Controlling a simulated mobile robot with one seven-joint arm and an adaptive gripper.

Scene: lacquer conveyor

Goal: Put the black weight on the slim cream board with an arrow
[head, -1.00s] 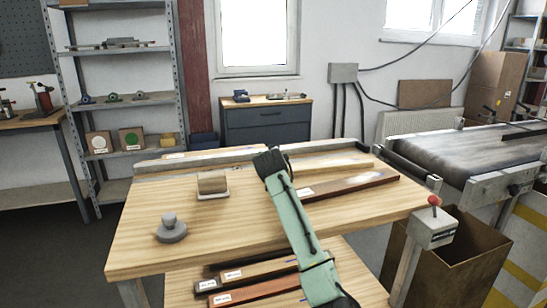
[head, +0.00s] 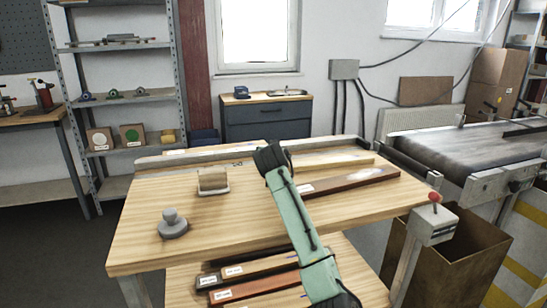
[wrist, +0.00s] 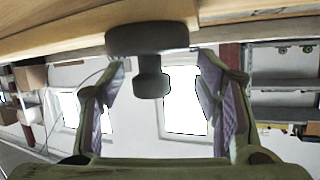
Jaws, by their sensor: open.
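A black weight (wrist: 150,60), with a broad disc and a knob, shows upside down in the wrist view, its disc against the wooden surface. My gripper (wrist: 155,85) is open, with one finger on each side of the knob and gaps to both. In the head view my arm's dark end is over the back of the bench, and the fingers and this weight cannot be made out. A slim pale board (head: 335,163) lies along the back of the bench, partly behind my arm. I cannot make out an arrow on it.
A grey knobbed weight (head: 173,224) stands at the front left of the bench (head: 240,215). A brown block on a pale base (head: 213,181) is behind it. A dark red labelled board (head: 350,182) lies right of my arm. More labelled boards (head: 250,268) lie below.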

